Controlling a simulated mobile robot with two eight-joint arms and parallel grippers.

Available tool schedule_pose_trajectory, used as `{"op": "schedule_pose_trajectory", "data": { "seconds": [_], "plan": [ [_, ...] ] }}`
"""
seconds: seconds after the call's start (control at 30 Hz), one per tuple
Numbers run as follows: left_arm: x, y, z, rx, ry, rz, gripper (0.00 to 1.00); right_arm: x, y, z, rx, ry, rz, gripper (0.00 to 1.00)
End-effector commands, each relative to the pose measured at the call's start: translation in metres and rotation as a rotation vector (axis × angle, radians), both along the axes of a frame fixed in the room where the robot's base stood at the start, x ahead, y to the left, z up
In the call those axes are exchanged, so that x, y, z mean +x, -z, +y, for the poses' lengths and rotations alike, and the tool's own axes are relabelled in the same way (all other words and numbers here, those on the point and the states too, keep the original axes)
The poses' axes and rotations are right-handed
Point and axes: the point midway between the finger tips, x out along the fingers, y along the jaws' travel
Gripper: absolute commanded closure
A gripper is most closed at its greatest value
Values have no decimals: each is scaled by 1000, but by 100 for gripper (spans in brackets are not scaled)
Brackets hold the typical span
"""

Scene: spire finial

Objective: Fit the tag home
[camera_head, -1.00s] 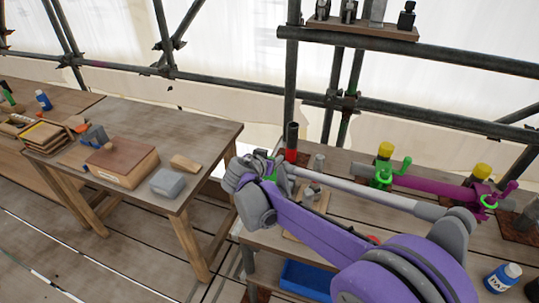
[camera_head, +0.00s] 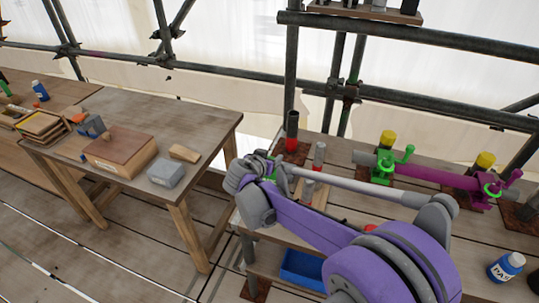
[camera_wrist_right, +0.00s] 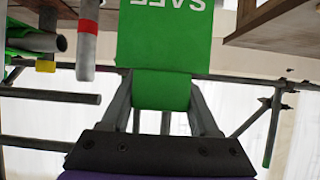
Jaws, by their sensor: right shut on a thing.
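The green tag (camera_wrist_right: 166,45) with white letters fills the upper middle of the right wrist view, its lettering upside down there. My right gripper (camera_wrist_right: 165,100) is shut on the tag's narrow end, with one grey finger on each side. In the head view my right gripper (camera_head: 277,168) is at the left end of the right-hand bench, beside a grey post with a red band (camera_head: 319,156). The tag is largely hidden there by the arm, and I cannot tell what it touches. My left gripper is not in view.
The right-hand bench (camera_head: 345,210) carries a purple pipe (camera_head: 440,180) with green clamps and yellow caps, and a blue bottle (camera_head: 506,267). A blue bin (camera_head: 302,268) is below. The left table (camera_head: 140,115) holds a brown box (camera_head: 120,150) and a grey block (camera_head: 166,172).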

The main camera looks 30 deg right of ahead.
Motion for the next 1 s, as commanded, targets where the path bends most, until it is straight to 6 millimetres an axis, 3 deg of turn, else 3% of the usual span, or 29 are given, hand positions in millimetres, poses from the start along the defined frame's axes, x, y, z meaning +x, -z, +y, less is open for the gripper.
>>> {"op": "schedule_pose_trajectory", "data": {
  "seconds": [1.0],
  "plan": [
    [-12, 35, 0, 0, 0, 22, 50, 0, 51, 0, 0, 0, 1, 92]
  ]
}}
